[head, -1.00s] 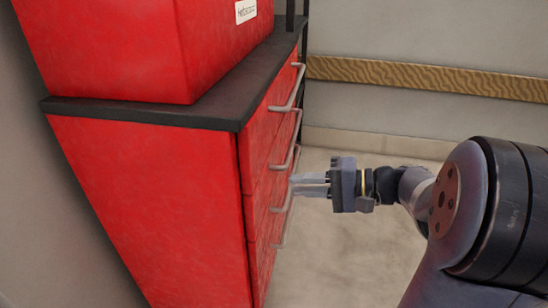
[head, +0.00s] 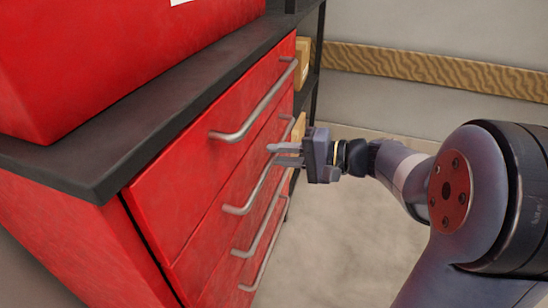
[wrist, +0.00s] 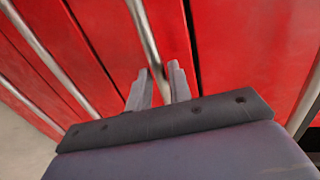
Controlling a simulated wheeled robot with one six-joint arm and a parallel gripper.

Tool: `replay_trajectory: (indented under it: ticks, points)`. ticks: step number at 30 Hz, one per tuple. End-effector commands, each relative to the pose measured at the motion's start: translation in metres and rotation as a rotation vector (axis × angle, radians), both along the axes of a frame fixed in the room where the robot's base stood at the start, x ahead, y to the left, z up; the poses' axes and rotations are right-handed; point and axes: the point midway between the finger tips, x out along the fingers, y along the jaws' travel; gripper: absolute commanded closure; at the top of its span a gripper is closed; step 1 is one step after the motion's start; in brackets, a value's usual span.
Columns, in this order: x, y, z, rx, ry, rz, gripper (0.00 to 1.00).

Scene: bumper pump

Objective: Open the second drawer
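The red cabinet's second drawer (head: 214,232) is shut, flush with its neighbours. Its grey bar handle (head: 240,207) sits below the top drawer's handle (head: 232,135). My gripper (head: 274,155) is at the second handle, toward its far end. In the wrist view, my gripper (wrist: 159,70) is open, with one finger on each side of the second handle (wrist: 143,28). The bar runs into the gap between the fingers. Firm contact with either finger cannot be seen.
Two lower handles (head: 258,228) (head: 266,252) lie below. A black countertop (head: 160,105) with a red box (head: 100,50) overhangs the drawers. A dark shelf rack with cardboard boxes (head: 302,62) stands beyond the cabinet. Open floor (head: 330,225) lies right of the drawers.

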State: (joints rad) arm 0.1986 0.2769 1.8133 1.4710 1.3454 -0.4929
Motion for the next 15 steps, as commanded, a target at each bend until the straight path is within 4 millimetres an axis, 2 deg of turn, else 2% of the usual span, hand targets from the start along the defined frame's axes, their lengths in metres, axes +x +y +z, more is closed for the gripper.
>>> replay_trajectory:
  ticks: [6,15]
  points:
    - [0.006,0.015,-0.003,0.001,-0.001,0.000,0.80]
    - [0.006,0.017,-0.003,0.000,0.000,0.000,0.80]
